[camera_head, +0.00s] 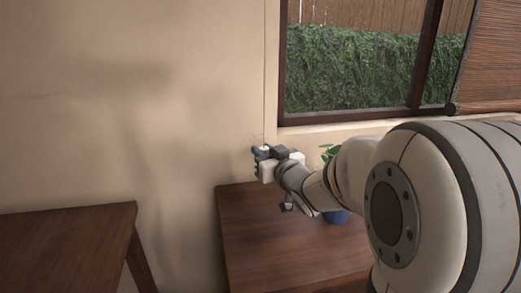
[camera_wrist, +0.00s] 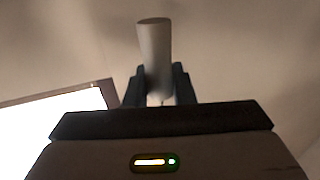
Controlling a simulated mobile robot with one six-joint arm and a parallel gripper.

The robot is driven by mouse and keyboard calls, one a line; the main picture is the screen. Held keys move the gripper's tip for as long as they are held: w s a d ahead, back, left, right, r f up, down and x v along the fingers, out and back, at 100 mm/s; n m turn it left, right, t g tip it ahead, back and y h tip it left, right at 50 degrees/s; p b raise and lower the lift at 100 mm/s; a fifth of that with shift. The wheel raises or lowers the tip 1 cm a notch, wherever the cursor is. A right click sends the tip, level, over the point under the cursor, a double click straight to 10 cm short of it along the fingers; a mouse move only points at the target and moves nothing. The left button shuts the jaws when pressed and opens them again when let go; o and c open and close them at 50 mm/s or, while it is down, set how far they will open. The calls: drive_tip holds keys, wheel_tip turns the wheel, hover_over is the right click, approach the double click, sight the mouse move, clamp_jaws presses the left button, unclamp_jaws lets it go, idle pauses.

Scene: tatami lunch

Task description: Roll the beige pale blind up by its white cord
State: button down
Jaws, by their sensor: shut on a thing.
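My gripper (camera_head: 261,155) is at the wall just left of the window, below the sill's level. In the wrist view, its dark fingers (camera_wrist: 158,74) are shut on a pale, rounded cylinder (camera_wrist: 154,42), which looks like the end pull of the white cord. A thin pale vertical line (camera_head: 264,75) runs up the wall above my gripper; I cannot tell surely whether it is the cord or a wall edge. The beige pale blind is not in view, and the window pane (camera_head: 350,65) in sight is uncovered.
A brown slatted blind (camera_head: 490,65) hangs at the upper right. A wooden table (camera_head: 255,245) stands below my gripper, with a plant (camera_head: 329,152) in a blue pot (camera_head: 337,217) partly behind my arm. Another wooden table (camera_head: 65,235) is at the lower left.

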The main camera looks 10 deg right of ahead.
drive_tip(key=shift+f+b, duration=0.3)
drive_tip(key=shift+f, duration=0.65)
drive_tip(key=c, duration=1.3)
unclamp_jaws()
drive_tip(key=shift+o, duration=0.2)
drive_tip(key=shift+r, duration=0.25)
drive_tip(key=shift+s, duration=0.1)
drive_tip(key=shift+s+d, duration=0.15)
drive_tip(key=shift+s, duration=0.1)
drive_tip(key=p+v, duration=0.1)
drive_tip(key=v, duration=0.6)
drive_tip(key=shift+p, duration=0.35)
